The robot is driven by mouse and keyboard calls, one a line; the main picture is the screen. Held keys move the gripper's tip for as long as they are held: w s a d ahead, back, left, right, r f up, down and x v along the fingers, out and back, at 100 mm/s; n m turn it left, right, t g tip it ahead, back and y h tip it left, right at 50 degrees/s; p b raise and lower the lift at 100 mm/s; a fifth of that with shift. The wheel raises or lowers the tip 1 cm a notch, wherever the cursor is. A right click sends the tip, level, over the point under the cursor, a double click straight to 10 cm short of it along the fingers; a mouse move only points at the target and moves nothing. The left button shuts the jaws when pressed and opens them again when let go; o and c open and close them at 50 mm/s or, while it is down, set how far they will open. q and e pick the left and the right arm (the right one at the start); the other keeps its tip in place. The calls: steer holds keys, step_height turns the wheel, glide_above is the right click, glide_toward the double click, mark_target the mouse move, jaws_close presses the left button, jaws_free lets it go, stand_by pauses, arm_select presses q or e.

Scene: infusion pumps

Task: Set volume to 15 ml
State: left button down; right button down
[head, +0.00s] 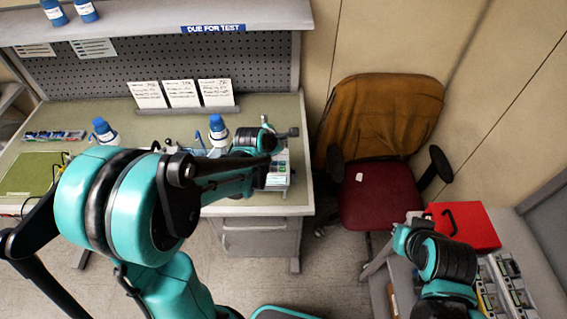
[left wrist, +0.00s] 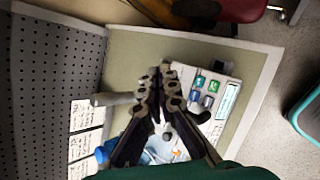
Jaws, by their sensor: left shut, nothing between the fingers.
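The infusion pump (head: 279,172) stands at the right end of the bench, partly hidden behind my left arm in the head view. In the left wrist view the pump (left wrist: 212,95) shows green and blue buttons and a pale display on its face. My left gripper (left wrist: 160,80) is shut and empty, with its fingertips over the pump's side, close to the buttons. I cannot tell whether the tips touch it. In the head view the left gripper (head: 270,143) is small and partly hidden.
Blue-capped bottles (head: 218,128) stand on the bench (head: 302,190), with propped cards (head: 181,93) behind. A red chair (head: 377,202) stands right of the bench. A red case (head: 464,224) and more devices (head: 508,285) sit at lower right, beside my right arm.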

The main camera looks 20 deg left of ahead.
mark_target(282, 164)
arm_select(q)
steer(key=shift+f, duration=0.15)
step_height(282, 164, down, 8)
steer(key=b, duration=0.6)
steer(key=shift+b, duration=0.3)
steer(key=shift+f+b, duration=0.3)
steer(key=shift+b, duration=0.05)
stand_by(0.8)
steer(key=shift+f+b, duration=0.4)
steer(key=shift+b, duration=0.05)
steer(key=shift+f+b, duration=0.45)
stand_by(0.5)
steer(key=shift+r, duration=0.1)
steer(key=shift+r+p, duration=0.65)
steer(key=shift+r, duration=0.15)
